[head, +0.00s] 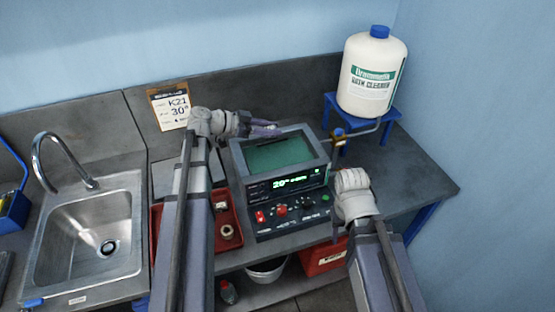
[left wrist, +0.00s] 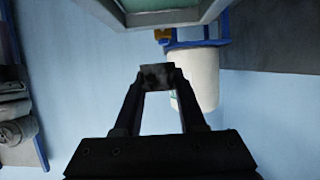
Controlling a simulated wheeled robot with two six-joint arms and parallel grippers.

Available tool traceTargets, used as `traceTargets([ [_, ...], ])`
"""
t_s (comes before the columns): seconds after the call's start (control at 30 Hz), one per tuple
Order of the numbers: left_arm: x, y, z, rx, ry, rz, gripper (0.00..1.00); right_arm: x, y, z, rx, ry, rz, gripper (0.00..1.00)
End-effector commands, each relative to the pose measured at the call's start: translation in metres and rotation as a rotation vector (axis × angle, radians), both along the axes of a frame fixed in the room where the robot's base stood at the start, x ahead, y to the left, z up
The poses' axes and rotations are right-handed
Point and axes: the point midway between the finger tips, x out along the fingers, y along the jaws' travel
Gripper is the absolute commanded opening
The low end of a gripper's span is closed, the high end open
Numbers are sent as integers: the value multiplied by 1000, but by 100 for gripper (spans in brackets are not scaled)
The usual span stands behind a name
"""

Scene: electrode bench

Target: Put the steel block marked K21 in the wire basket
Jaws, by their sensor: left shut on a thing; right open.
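My left gripper (head: 268,129) reaches right from its wrist, above the back left rim of the bath unit (head: 262,190), which has a green-lit tank. In the left wrist view the left gripper (left wrist: 156,80) is shut on a small dark grey steel block (left wrist: 155,77), gripped at the fingertips. Its marking is blurred, so I cannot read K21 on it. My right gripper (head: 353,190) is at the right of the bath unit; its fingers are mostly hidden by its wrist, and it is open. I cannot make out the wire basket in either view.
A card (head: 173,106) on the wall reads K21 and 30°. A red tray (head: 238,241) with small parts lies left of the bath unit, partly behind my left arm. A sink (head: 85,235) is at left. A large bottle (head: 371,75) stands on a blue stand (head: 391,112).

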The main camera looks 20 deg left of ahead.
Motion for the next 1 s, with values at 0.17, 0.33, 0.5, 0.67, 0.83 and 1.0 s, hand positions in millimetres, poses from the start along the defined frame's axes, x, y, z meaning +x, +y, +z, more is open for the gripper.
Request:
traceTargets([
  [0.17, 0, 0, -24, -1, -1, 0, 0, 0, 0, -24, 0, 0, -1, 50],
  [0.33, 0, 0, -51, -1, -1, 0, 0, 0, 0, -52, 0, 0, -2, 50],
  [0.5, 0, 0, -63, -1, -1, 0, 0, 0, 0, -63, 0, 0, -2, 50],
  [0.67, 0, 0, -62, -1, -1, 0, 0, 0, 0, -63, 0, 0, -2, 50],
  [0.83, 0, 0, -79, -1, -1, 0, 0, 0, 0, -80, 0, 0, -3, 50],
  [1.0, 0, 0, -99, -1, -1, 0, 0, 0, 0, -99, 0, 0, -3, 50],
])
